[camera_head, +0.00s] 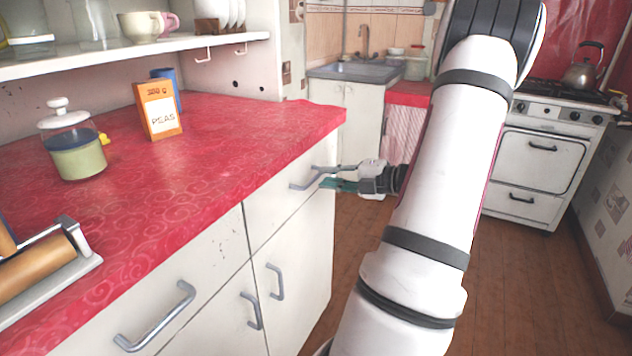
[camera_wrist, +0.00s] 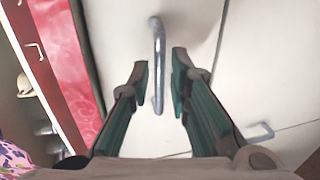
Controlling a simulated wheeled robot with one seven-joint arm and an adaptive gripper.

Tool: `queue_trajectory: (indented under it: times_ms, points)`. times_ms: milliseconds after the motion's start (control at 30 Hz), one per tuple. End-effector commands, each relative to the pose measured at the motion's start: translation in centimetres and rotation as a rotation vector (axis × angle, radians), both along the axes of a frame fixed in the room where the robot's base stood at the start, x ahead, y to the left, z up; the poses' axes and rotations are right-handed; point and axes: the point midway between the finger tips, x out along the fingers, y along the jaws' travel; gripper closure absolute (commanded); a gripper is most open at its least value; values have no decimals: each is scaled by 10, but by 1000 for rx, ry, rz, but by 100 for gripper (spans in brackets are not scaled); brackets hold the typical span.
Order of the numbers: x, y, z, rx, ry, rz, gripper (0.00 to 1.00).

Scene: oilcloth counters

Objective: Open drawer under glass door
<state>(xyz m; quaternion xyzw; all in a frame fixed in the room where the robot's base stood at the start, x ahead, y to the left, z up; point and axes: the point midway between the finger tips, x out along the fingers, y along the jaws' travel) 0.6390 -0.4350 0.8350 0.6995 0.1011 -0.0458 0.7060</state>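A white drawer front (camera_head: 270,215) with a grey metal bar handle (camera_head: 302,180) sits under the right end of the red counter. The drawer looks shut. My gripper (camera_head: 329,177) is open at this handle, its fingers level with the counter's front. In the wrist view, the handle (camera_wrist: 158,65) lies between the two green-padded fingertips (camera_wrist: 162,80), with a gap on each side. Nothing is gripped. No glass door is clearly visible in these views.
Another drawer handle (camera_head: 157,318) is at the lower left, and two door handles (camera_head: 264,297) are below. The red countertop (camera_head: 215,165) carries a jar (camera_head: 75,150) and an orange box (camera_head: 158,110). A white oven (camera_head: 540,160) stands at the back right. Wooden floor (camera_head: 520,290) is clear.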

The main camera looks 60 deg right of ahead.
Motion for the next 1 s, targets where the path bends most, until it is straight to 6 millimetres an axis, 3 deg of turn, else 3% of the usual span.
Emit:
queue_trajectory:
  times_ms: [100, 300, 633, 667, 733, 1000]
  points:
    - [19, 2, -5, -1, 0, 2, 82]
    - [36, 3, -8, -1, 0, 0, 82]
    - [39, 3, -8, -1, 1, 0, 82]
    - [39, 3, -8, -1, 1, 0, 84]
    - [39, 3, -8, -1, 1, 0, 100]
    - [39, 3, -8, -1, 1, 0, 100]
